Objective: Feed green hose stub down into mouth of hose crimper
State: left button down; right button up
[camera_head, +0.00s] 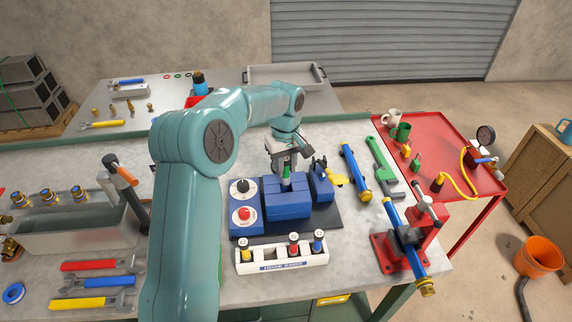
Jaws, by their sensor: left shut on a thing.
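The blue hose crimper (289,205) stands on a dark mat on the grey workbench. My left gripper (287,163) points down over the crimper's top and is shut on the green hose stub (287,172). The stub is upright, with its lower part at the mouth in the middle of the crimper. From this angle I cannot tell how deep it sits in the mouth. My gripper's fingers hide the stub's upper part. My right gripper does not show.
A white rack (282,255) with red, blue and yellow-marked pieces stands in front of the crimper. A blue box with knobs (244,205) is at its left. A red vise (408,237) holds a blue tube at the right. Wrenches (97,283) lie at front left.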

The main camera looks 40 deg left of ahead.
aim_at(286, 176)
pick_arm(q)
jog(key=shift+d+r, duration=0.15)
dwell(0.3)
jog(key=shift+f+b, duration=1.05)
jog(key=shift+f, duration=0.6)
jog(key=shift+f, duration=0.1)
jog(key=shift+f+b, duration=0.6)
jog(key=shift+f, duration=0.05)
jog(key=c, duration=0.8)
grip_release()
